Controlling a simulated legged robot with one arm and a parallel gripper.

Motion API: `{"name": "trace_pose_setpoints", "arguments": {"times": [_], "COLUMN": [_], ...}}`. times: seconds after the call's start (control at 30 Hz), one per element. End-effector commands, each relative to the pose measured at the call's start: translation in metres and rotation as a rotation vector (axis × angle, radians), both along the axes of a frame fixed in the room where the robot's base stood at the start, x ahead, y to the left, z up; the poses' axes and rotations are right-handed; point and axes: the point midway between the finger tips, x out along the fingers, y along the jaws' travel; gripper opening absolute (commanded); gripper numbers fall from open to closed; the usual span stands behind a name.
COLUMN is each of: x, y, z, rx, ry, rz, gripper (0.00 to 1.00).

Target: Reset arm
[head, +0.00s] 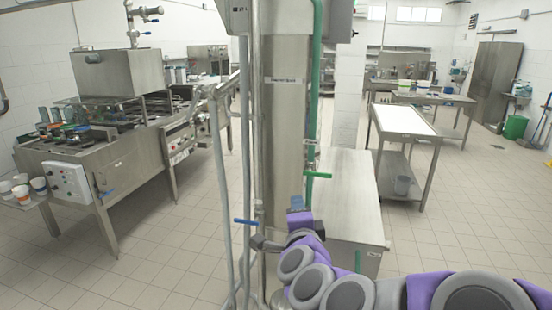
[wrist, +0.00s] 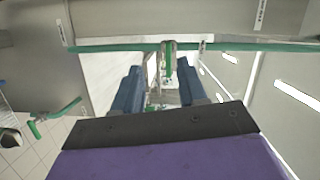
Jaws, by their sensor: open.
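My gripper (wrist: 163,88) shows in the wrist view with its two blue fingers apart and nothing between them. A green pipe and fittings lie beyond the fingers in that view. In the head view my purple and grey arm reaches in from the lower right, and my gripper (head: 297,203) is at its far end, in front of the steel column (head: 283,120). The fingers are small there, and I cannot tell whether they touch anything.
A green-handled valve (head: 318,174) and a blue-handled valve (head: 246,222) are close to my gripper. A steel cabinet (head: 345,195) stands just right of the column. The filling machine (head: 90,165) with cups (head: 22,190) is at left. Tiled floor is open between.

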Motion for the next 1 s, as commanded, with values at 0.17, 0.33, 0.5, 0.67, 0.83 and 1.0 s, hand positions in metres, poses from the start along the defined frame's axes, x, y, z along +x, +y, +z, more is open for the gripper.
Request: {"name": "trace_pose_setpoints", "arguments": {"times": [0.17, 0.33, 0.5, 0.67, 0.83, 1.0], "x": [-0.026, -0.066, -0.119, -0.178, -0.251, -0.323], "y": [0.045, 0.071, 0.074, 0.056, 0.018, -0.024], "z": [-0.014, -0.044, -0.085, -0.122, -0.153, -0.166], "rx": [-0.190, -0.392, -0.590, -0.759, -0.893, -0.953], "ry": [0.118, 0.261, 0.439, 0.642, 0.898, 1.155], "rz": [0.264, 0.495, 0.704, 0.878, 1.047, 1.179], "gripper": [0.41, 0.41, 0.41, 0.41, 0.41, 0.41]}}
